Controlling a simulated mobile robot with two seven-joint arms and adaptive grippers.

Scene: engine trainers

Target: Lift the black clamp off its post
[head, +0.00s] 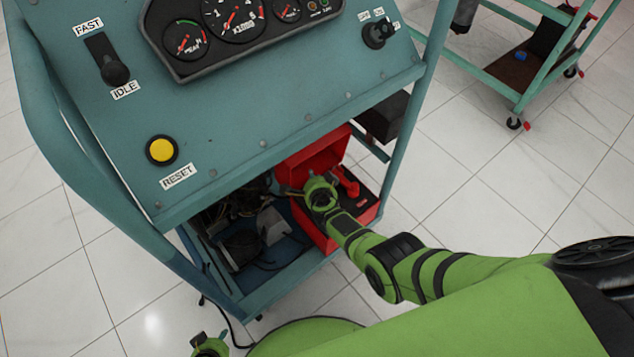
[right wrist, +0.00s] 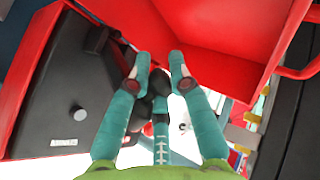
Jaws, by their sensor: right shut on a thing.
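The black clamp (right wrist: 160,104) appears as a dark piece at my right gripper's fingers; its outline is partly hidden. My right gripper (right wrist: 160,68) is shut on it, its teal fingers close together beside the battery. In the head view the right gripper (head: 308,188) reaches into the open red box, and the clamp is too small to make out there. The dark battery top (right wrist: 52,95) bears a bare grey post (right wrist: 77,111), apart from the fingers. My left gripper (head: 208,345) is at the bottom edge, partly cut off, its fingers unclear.
The red box (head: 318,152) sits low in the teal trainer frame (head: 425,85), under the sloped panel (head: 240,120). A red part (head: 348,182) shows inside the box. Dark engine parts (head: 240,240) lie left of it. The tiled floor at right is clear near the trainer.

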